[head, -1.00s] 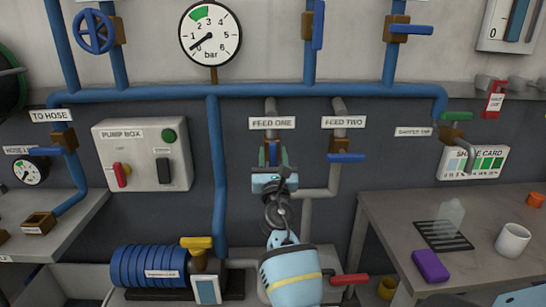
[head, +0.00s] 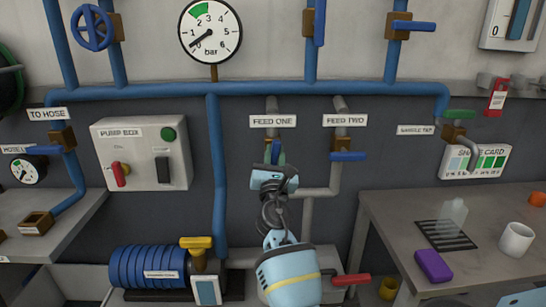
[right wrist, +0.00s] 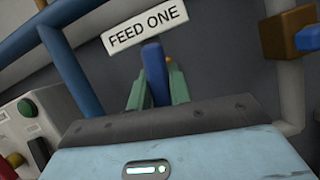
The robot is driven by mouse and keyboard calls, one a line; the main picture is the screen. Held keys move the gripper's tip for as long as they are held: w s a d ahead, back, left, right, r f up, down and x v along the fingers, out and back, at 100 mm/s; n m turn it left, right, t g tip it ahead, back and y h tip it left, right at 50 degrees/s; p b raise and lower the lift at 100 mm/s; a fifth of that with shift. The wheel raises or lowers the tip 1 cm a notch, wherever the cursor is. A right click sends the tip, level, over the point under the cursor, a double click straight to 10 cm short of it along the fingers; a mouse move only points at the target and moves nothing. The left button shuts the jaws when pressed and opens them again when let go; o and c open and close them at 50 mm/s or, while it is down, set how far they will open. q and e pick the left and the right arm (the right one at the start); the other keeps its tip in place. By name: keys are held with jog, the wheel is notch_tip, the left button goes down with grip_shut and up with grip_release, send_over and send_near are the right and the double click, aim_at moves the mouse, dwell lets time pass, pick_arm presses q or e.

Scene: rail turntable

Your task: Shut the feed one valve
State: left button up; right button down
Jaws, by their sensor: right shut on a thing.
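The feed one valve sits on the pipe below the FEED ONE label (head: 273,121). Its blue handle (right wrist: 155,72) stands between the green fingers of my right gripper (head: 274,155) in the right wrist view. The right gripper is shut on this handle. In the head view the gripper and wrist hide most of the valve, so the handle's exact angle is hard to read; it looks roughly along the pipe. My left gripper is not in view.
The feed two valve, with its blue handle (head: 348,156) level, is close on the right. A pump box (head: 142,154) is on the wall at left. A red-handled valve (head: 351,280) is low on the right. A table (head: 385,215) stands at right.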

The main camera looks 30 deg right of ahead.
jog(key=m+g+h, duration=0.1)
jog(key=m, duration=0.2)
jog(key=m+g+h+b, duration=0.1)
jog(key=m, duration=0.2)
jog(key=shift+s+d+f+g, duration=0.1)
jog(key=shift+d+f+g, duration=0.1)
jog(key=shift+g, duration=0.2)
jog(key=m+g, duration=0.1)
jog(key=m, duration=0.2)
jog(key=m+g+b, duration=0.1)
jog(key=m, duration=0.2)
jog(key=shift+h, duration=0.4)
jog(key=m+g, duration=0.2)
jog(key=m, duration=0.2)
jog(key=shift+s+d+f, duration=0.1)
jog(key=m, duration=0.2)
jog(key=shift+f+m+g+y+p, duration=0.15)
jog(key=shift+m+g+y+p, duration=0.25)
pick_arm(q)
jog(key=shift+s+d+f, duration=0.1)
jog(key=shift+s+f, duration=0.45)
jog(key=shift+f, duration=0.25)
pick_arm(e)
jog(key=shift+m, duration=0.3)
jog(key=shift+f, duration=0.1)
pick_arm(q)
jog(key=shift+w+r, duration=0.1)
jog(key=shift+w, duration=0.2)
